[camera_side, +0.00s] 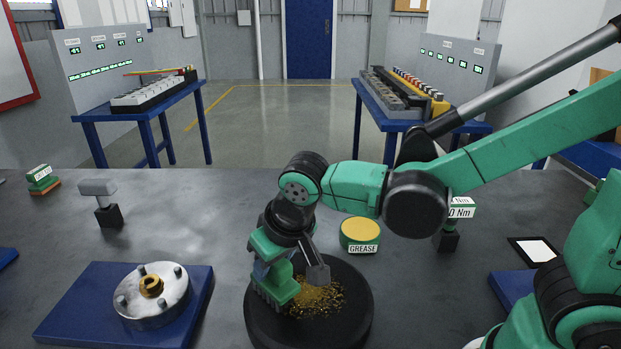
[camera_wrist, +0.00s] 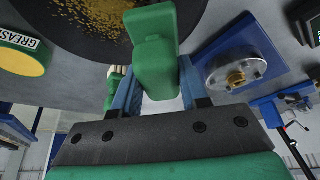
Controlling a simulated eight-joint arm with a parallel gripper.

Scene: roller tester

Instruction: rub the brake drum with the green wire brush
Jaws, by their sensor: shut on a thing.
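The brake drum (camera_side: 345,327) is a dark round disc on the grey bench, with a patch of golden-brown specks (camera_side: 318,300) on its top face. The drum also shows at the top of the wrist view (camera_wrist: 88,42). My gripper (camera_side: 290,266) is shut on the green wire brush (camera_side: 277,287), over the left part of the drum beside the specks. In the wrist view the green brush (camera_wrist: 152,45) sits between the blue fingers and overlaps the drum.
A metal hub with studs (camera_side: 152,304) lies on a blue mat (camera_side: 75,315) at the left. A yellow-topped grease tin (camera_side: 360,233) stands behind the drum. A grey-headed tool stands upright in a black holder (camera_side: 109,216). Bare bench lies between mat and drum.

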